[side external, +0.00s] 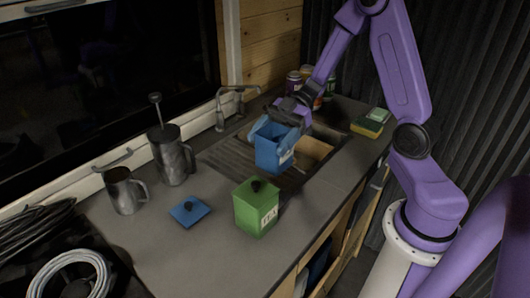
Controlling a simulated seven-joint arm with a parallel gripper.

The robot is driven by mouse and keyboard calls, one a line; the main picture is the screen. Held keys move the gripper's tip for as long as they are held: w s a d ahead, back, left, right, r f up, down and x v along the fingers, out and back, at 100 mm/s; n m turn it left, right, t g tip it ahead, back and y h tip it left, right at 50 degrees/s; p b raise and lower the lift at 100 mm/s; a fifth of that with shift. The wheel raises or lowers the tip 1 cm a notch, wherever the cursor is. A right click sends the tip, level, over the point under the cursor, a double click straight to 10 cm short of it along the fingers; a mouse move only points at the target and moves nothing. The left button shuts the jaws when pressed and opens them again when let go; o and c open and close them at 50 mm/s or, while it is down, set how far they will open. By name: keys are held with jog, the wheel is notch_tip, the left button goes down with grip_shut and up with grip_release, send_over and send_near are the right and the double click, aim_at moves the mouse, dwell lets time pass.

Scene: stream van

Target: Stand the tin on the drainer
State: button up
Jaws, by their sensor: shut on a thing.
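A blue tin (274,155) with a pale label hangs in my gripper (286,121). The gripper is shut on its upper part. The tin has no lid on and looks slightly tilted. It covers part of the ribbed drainer (232,158) and the edge of the sink behind it; it appears to be above them, but I cannot tell its exact height.
A metal press pot (171,160) and a metal jug (125,191) stand left of the drainer. A tap (232,108) rises behind it. A sponge (370,124) lies right of the sink, and several jars (293,84) stand at the back.

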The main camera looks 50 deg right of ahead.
aim_at(261, 157)
jog(key=shift+w+a+f, duration=0.15)
jog(key=shift+w+f, duration=0.7)
jog(key=shift+f, duration=1.6)
jog(key=shift+f, duration=0.1)
jog(key=o, duration=1.3)
jog(key=shift+d+r, duration=0.2)
jog(key=shift+d, duration=0.05)
jog(key=v, duration=1.1)
jog(key=shift+d, duration=0.3)
